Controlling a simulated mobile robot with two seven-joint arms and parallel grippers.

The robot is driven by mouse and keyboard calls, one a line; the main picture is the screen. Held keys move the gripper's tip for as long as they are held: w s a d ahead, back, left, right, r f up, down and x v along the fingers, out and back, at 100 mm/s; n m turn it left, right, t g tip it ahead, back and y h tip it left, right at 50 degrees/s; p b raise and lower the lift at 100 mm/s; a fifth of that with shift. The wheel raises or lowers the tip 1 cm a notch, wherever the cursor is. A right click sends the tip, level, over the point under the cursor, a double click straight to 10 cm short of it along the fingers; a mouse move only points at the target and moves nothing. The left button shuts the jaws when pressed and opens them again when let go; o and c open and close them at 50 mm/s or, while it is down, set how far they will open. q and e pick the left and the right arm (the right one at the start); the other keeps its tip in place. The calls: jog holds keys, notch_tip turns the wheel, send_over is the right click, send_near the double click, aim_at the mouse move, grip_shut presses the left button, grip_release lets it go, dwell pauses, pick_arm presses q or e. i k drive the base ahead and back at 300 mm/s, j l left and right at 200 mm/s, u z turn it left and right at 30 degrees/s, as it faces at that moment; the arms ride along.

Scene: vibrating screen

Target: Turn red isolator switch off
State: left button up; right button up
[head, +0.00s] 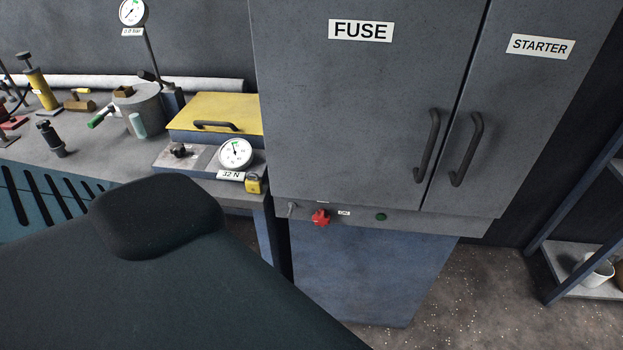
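The red isolator switch (320,218) sits on the narrow panel strip under the doors of the grey cabinet (360,110). A small white label (344,213) reading "ON" is just right of it. A green button (381,217) is further right on the same strip, and a small metal lever or key (291,209) is on its left. The exact angle of the red knob is too small to tell. Neither of my grippers is in view. A large dark shape at the lower left hides part of the bench and floor.
The cabinet doors, labelled FUSE (361,31) and STARTER (540,46), are shut. A workbench (90,160) at left holds gauges, a yellow-lidded box (222,110) and a metal pot (140,105). A shelf rack (575,262) stands at right. Floor (480,290) before the cabinet is clear.

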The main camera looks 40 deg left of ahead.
aim_at(321, 218)
jog(key=i+l+u, duration=0.15)
jog(key=l+u, duration=0.25)
jog(key=i+l+u, duration=0.15)
jog(key=l+u, duration=0.45)
jog(key=l, duration=0.2)
jog(key=i+l+u, duration=0.1)
jog(key=l+u, duration=0.15)
jog(key=l, duration=0.2)
